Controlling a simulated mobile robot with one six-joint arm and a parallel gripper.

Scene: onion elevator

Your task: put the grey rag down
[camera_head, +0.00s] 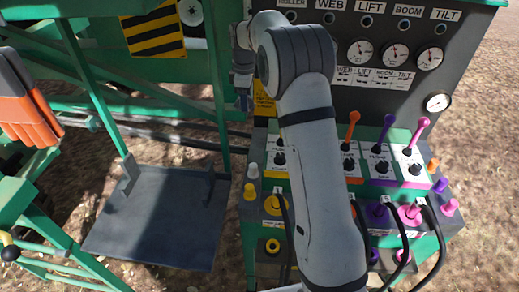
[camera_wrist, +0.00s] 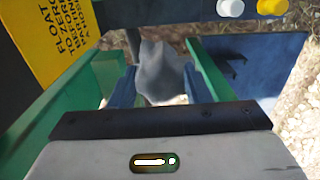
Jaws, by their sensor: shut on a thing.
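In the wrist view the grey rag (camera_wrist: 160,68) hangs bunched between the two blue fingers of my gripper (camera_wrist: 162,92). The gripper is shut on it. The rag is above the ground, with gravel and part of a dark blue-grey plate below and beyond it. In the head view my gripper (camera_head: 243,100) is small and partly hidden behind my arm, beside the left edge of the control panel. I cannot make out the rag there.
A flat dark platform (camera_head: 160,222) lies at lower left, within a green frame (camera_head: 95,90). The valve block (camera_head: 378,170) with coloured levers and black hoses stands at right, below the gauge panel (camera_head: 405,45). Orange gloves (camera_head: 28,105) show at far left.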

